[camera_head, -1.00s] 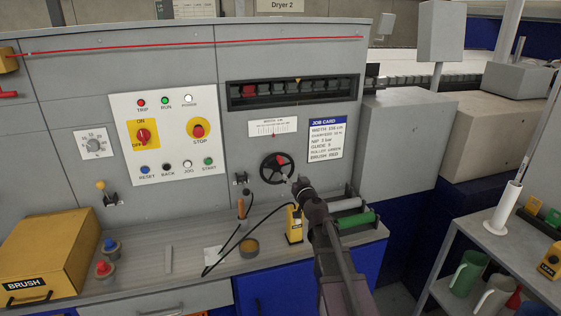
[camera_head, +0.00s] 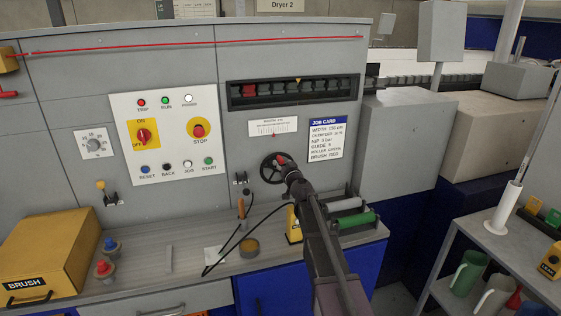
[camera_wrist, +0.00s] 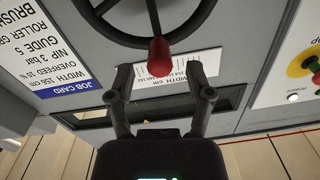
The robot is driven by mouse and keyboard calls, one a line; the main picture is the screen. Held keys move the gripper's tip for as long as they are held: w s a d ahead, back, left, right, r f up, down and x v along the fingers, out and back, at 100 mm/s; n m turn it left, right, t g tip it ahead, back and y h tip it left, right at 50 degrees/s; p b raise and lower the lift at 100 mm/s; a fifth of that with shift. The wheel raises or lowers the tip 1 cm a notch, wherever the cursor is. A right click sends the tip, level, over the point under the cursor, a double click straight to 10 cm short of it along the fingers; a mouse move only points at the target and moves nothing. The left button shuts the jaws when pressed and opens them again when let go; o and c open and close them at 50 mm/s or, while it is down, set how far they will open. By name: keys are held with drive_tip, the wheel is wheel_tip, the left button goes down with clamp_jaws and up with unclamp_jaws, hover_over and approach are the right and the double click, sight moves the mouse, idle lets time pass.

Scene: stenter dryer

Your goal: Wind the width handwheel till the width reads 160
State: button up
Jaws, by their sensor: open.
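The black width handwheel (camera_head: 271,168) is on the grey machine front. Its red knob (camera_head: 281,159) is at the upper right of the rim, and in the wrist view the knob (camera_wrist: 160,57) shows near the fingertips. My gripper (camera_head: 288,170) is at the wheel's right side and hides part of the rim. In the wrist view its two fingers (camera_wrist: 160,75) are spread, with the knob between their tips and a gap on each side. The white width scale (camera_head: 272,127) is above the wheel with a red pointer near its middle. Its reading is too small to tell.
The job card (camera_wrist: 42,50) beside the scale reads width 156 cm. A yellow device (camera_head: 293,224), green roller (camera_head: 357,220) and cable lie on the ledge below my arm. The control panel (camera_head: 168,135) is left of the wheel. A shelf trolley (camera_head: 500,245) stands at right.

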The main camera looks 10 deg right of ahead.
drive_tip(key=shift+w+a, duration=0.15)
drive_tip(key=shift+w, duration=0.6)
drive_tip(key=shift+w+a, duration=0.1)
drive_tip(key=shift+w, duration=0.65)
clamp_jaws()
